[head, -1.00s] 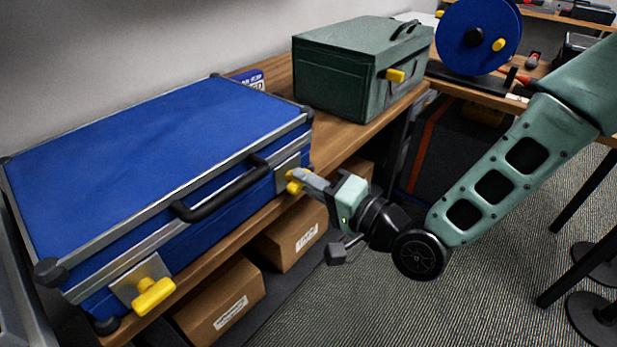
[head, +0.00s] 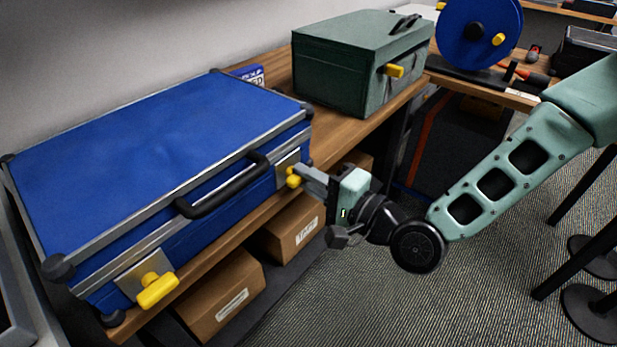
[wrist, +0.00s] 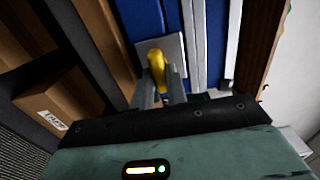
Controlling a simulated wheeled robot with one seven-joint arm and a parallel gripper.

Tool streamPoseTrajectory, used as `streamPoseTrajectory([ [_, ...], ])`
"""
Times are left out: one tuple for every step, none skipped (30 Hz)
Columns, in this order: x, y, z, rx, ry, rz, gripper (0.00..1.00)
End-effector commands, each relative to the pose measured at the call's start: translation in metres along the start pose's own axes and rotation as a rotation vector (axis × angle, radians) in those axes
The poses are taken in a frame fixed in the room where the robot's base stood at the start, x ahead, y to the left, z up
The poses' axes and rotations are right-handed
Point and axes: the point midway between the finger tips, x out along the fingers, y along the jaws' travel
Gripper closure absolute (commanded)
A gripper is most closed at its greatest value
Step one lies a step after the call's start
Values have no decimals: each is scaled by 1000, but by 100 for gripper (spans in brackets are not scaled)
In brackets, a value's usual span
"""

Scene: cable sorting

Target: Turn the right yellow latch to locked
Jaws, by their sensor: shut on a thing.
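A blue case (head: 160,150) with silver edges and a black handle (head: 225,190) lies closed on a wooden bench. Its right yellow latch (head: 293,177) sits on a metal plate near the case's right front corner. My gripper (head: 306,180) is shut on this latch from the front. In the wrist view the yellow latch (wrist: 157,72) stands between my two fingers (wrist: 160,92), in front of its metal plate (wrist: 172,48). The left yellow latch (head: 157,290) juts from another metal plate near the case's left front corner, away from my gripper.
A dark green box (head: 345,72) with a yellow latch (head: 394,71) stands further back on the wooden bench (head: 290,95). Beyond it is a blue reel (head: 470,30). Cardboard boxes (head: 220,295) fill the shelf below. The floor on the right is partly clear.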

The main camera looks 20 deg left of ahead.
Motion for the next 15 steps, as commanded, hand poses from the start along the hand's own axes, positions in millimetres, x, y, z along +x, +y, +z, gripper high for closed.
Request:
streamPoseTrajectory([
  [0, 0, 0, 2, 1, 0, 100],
  [0, 0, 0, 2, 1, 0, 100],
  [0, 0, 0, 2, 1, 0, 83],
  [0, 0, 0, 2, 1, 0, 74],
  [0, 0, 0, 2, 1, 0, 66],
  [0, 0, 0, 1, 1, 0, 64],
  [0, 0, 0, 1, 1, 0, 64],
  [0, 0, 0, 1, 1, 0, 64],
  [0, 0, 0, 1, 1, 0, 64],
  [0, 0, 0, 1, 1, 0, 64],
  [0, 0, 0, 1, 1, 0, 64],
  [0, 0, 0, 1, 1, 0, 64],
  [0, 0, 0, 0, 1, 0, 64],
  [0, 0, 0, 0, 1, 0, 64],
  [0, 0, 0, 0, 0, 0, 64],
])
